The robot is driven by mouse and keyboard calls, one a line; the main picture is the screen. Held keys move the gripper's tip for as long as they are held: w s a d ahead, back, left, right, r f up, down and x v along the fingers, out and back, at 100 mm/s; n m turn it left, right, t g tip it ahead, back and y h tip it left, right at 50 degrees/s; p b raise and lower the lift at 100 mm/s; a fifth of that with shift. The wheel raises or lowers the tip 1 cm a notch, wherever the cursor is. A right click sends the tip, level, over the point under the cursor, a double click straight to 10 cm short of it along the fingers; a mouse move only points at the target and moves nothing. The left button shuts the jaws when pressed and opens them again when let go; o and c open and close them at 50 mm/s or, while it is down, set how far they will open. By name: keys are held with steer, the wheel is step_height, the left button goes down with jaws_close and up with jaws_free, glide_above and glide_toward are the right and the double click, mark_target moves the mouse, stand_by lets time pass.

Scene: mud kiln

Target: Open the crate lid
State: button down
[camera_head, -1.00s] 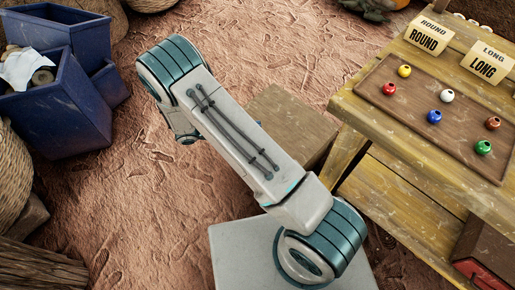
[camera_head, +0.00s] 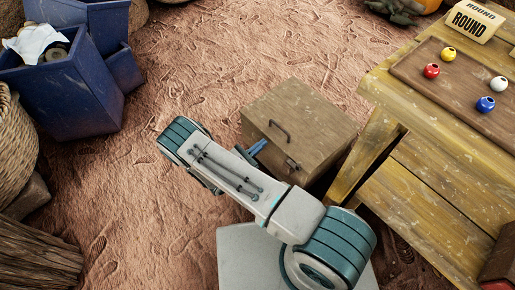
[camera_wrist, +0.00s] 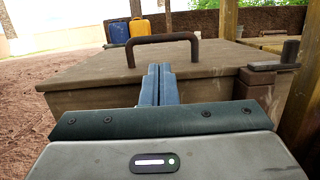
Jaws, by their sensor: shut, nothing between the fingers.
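A brown wooden crate (camera_head: 318,142) stands on the ground to the left of the table. Its flat lid (camera_head: 300,112) looks shut and has a dark bar handle (camera_head: 280,129) on top. A small latch-like fitting (camera_head: 292,163) is at the lid's edge. In the wrist view the lid (camera_wrist: 205,62) and handle (camera_wrist: 162,39) lie straight ahead. My gripper (camera_wrist: 158,70) is shut and empty, its blue fingertips just in front of the lid edge and below the handle in the picture. I cannot tell whether they touch the crate. In the head view my arm partly hides the gripper (camera_head: 260,146).
A wooden table (camera_head: 420,120) with a tray of coloured beads and a ROUND sign (camera_head: 474,22) stands close on the crate's right. Blue bins (camera_head: 75,85), a basket (camera_head: 15,150) and logs (camera_head: 35,260) are on the left. The ground between is clear.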

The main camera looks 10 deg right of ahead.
mark_target(272, 138)
steer(key=b+x, duration=0.1)
steer(key=x, duration=0.4)
steer(key=shift+w+d, duration=0.1)
steer(key=shift+d, duration=0.1)
steer(key=shift+w+d+r, duration=0.1)
steer(key=shift+w+d, duration=0.1)
steer(key=shift+d, duration=0.1)
steer(key=shift+r, duration=0.1)
